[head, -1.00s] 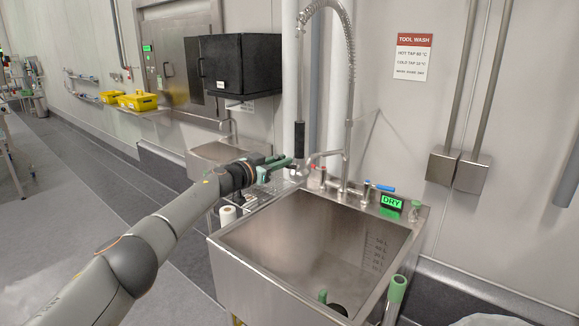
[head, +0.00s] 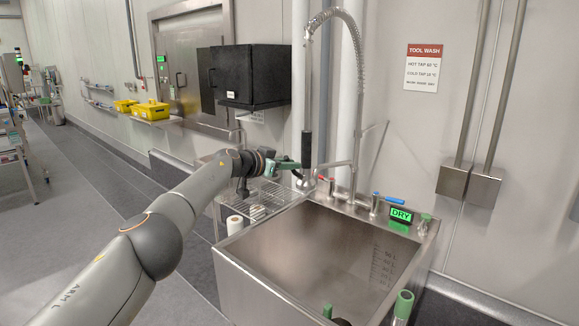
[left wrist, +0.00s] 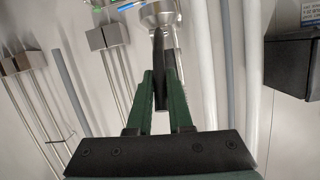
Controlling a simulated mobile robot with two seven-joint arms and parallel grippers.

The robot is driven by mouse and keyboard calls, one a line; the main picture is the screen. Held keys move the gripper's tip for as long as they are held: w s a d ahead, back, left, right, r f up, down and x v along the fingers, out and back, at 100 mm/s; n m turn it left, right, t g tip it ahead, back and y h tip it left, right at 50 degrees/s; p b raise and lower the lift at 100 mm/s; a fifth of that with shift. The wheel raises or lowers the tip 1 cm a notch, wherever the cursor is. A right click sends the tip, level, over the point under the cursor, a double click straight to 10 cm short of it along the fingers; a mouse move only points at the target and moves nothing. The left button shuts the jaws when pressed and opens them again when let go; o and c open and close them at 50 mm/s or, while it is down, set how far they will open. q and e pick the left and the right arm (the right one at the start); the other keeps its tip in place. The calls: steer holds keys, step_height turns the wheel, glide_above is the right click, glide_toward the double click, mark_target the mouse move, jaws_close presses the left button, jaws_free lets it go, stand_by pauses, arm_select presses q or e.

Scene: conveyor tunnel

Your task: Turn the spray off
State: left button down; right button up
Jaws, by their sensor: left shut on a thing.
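The spray hangs on a coiled steel hose (head: 347,40) above the left side of the steel sink (head: 270,235). It has a black grip (head: 306,148) and a metal head (head: 302,181). My left gripper (head: 297,165) reaches it from the left, just below the black grip. In the left wrist view the green fingers (left wrist: 162,100) are shut on a thin dark lever (left wrist: 159,60) by the metal head (left wrist: 160,13). I see no clear water stream under the head. A green lit sign (head: 401,215) on the sink's back ledge reads DRY.
A tap with a red mark (head: 331,184) and a blue lever (head: 394,200) are on the back ledge. A wire rack (head: 258,197) stands left of the sink. A green-topped tube (head: 403,304) is at the sink's front right. A black box (head: 250,77) hangs behind my arm.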

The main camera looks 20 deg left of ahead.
stand_by(0.5)
arm_select(q)
steer(key=c, duration=0.8)
jaws_free()
steer(key=shift+c, duration=0.2)
arm_select(e)
steer(key=shift+f, duration=0.15)
arm_select(q)
steer(key=shift+b, duration=0.35)
steer(key=b, duration=0.2)
steer(key=s+b, duration=0.1)
steer(key=b, duration=0.1)
steer(key=shift+s+a+r, duration=0.1)
steer(key=shift+a+r, duration=0.05)
steer(key=shift+a, duration=0.2)
steer(key=b+v, duration=0.5)
steer(key=v, duration=0.6)
arm_select(e)
steer(key=w+a+f+y, duration=0.1)
steer(key=w+a+f, duration=0.1)
steer(key=f, duration=0.4)
steer(key=shift+a+n, duration=0.3)
steer(key=shift+a, duration=0.3)
